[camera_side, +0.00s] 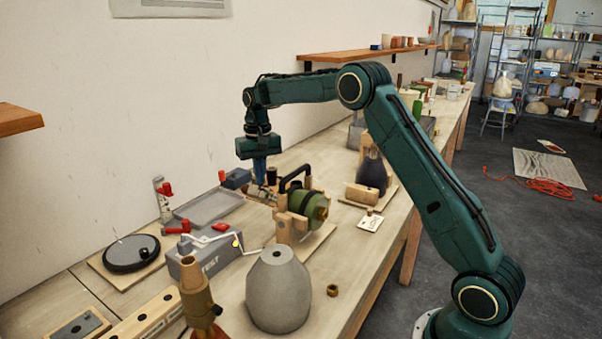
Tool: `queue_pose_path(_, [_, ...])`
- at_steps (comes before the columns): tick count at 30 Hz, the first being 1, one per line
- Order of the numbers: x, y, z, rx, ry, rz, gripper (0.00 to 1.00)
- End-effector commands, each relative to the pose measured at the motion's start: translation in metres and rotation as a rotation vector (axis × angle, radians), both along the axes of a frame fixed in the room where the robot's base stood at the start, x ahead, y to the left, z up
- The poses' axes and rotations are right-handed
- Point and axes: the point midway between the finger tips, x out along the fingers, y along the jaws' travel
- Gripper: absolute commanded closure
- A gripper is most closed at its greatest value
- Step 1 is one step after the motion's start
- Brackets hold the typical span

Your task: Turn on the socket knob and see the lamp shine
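My gripper (260,178) points down at the back of the bench, left of the wooden clamp. Its fingers are small and blurred, so I cannot tell whether they are open or hold anything. No socket knob can be made out. No lit lamp shows. A grey rounded body with a hole in its top (278,290), perhaps a lamp base, stands in front, well apart from my gripper. A dark rounded body (372,178) stands on a board farther right, partly hidden by my arm. A brown stepped stand (197,298) is at the front left.
A grey box marked TEST (208,262) has wires and red clips. A green cylinder (314,205) sits in a wooden clamp with a black handle, close to my gripper. A grey tray (208,207) and round black disc (131,253) lie left. A small brass ring (332,290) lies near the front edge.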

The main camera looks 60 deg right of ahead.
Motion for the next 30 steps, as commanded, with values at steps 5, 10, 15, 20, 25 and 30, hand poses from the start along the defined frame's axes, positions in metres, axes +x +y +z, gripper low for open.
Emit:
queue_pose_path(5, [0.0027, 0.0018, 0.0000, -0.001, -0.003, 0.000, 1.00])
queue_pose_path(10, [0.0039, 0.0025, 0.0002, -0.001, -0.003, 0.000, 1.00])
queue_pose_path(15, [0.0042, 0.0027, 0.0004, -0.001, -0.003, 0.000, 1.00])
queue_pose_path(20, [0.0042, 0.0027, 0.0004, -0.001, -0.003, 0.000, 1.00])
queue_pose_path(25, [0.0037, 0.0034, 0.0005, -0.001, -0.003, 0.001, 1.00])
queue_pose_path(30, [0.0011, 0.0067, 0.0006, -0.001, -0.001, 0.001, 1.00])
